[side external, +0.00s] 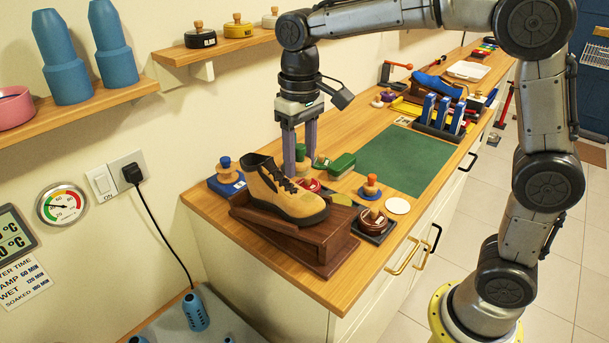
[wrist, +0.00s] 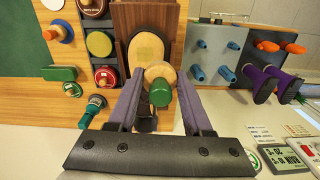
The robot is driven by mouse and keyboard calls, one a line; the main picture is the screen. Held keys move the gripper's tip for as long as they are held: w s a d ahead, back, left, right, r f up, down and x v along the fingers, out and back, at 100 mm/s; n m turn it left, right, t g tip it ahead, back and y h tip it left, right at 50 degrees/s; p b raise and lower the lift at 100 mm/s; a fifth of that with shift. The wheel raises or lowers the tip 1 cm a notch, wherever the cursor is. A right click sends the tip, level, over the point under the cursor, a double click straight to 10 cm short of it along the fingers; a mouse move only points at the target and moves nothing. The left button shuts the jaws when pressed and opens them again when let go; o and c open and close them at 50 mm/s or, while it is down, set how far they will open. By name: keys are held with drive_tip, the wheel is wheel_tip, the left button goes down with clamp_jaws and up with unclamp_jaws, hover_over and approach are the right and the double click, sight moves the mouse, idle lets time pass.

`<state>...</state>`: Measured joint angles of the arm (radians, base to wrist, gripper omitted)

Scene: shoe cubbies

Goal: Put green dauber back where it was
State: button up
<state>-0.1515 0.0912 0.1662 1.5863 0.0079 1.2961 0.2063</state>
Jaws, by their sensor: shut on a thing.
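My gripper (side external: 300,165) points down behind the tan boot (side external: 285,190), which rests on a wooden stand (side external: 325,262). The fingers are shut on the green dauber (side external: 300,152). In the wrist view, its green end and a round tan wooden part (wrist: 158,72) show between the fingers; the rest is hidden. A tray (side external: 372,237) beside the stand holds round tins, among them a red tin (wrist: 105,75) and a yellow tin (wrist: 98,43). Whether the dauber touches anything below is unclear.
A green brush (side external: 343,163) lies right of the gripper, and a blue dauber with an orange knob (side external: 371,184) stands nearer the tray. A blue block with an orange knob (side external: 226,172) is left of the boot. The green mat (side external: 405,160) is clear.

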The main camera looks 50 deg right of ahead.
drive_tip(key=shift+w, duration=0.1)
drive_tip(key=shift+s+d+f+m, duration=0.15)
drive_tip(key=shift+s+f+m, duration=0.15)
drive_tip(key=shift+f, duration=0.2)
drive_tip(key=shift+s+d+f+m, duration=0.15)
drive_tip(key=shift+s+f+m, duration=0.05)
drive_tip(key=shift+s+f, duration=0.2)
drive_tip(key=s+d+f+m, duration=0.3)
drive_tip(key=s+d+m, duration=0.3)
drive_tip(key=s+d, duration=0.35)
drive_tip(key=s+d+f+m, duration=0.3)
drive_tip(key=s+d+m, duration=0.2)
drive_tip(key=s+d, duration=0.45)
hover_over(397, 205)
drive_tip(key=s, duration=0.1)
drive_tip(key=f, duration=0.8)
drive_tip(key=shift+a+f, duration=0.25)
drive_tip(key=shift+f, duration=0.1)
drive_tip(key=shift+w+d+f, duration=0.2)
drive_tip(key=shift+w+f, duration=0.1)
drive_tip(key=shift+f, duration=0.15)
drive_tip(key=shift+w+f, duration=0.1)
drive_tip(key=shift+f, duration=1.45)
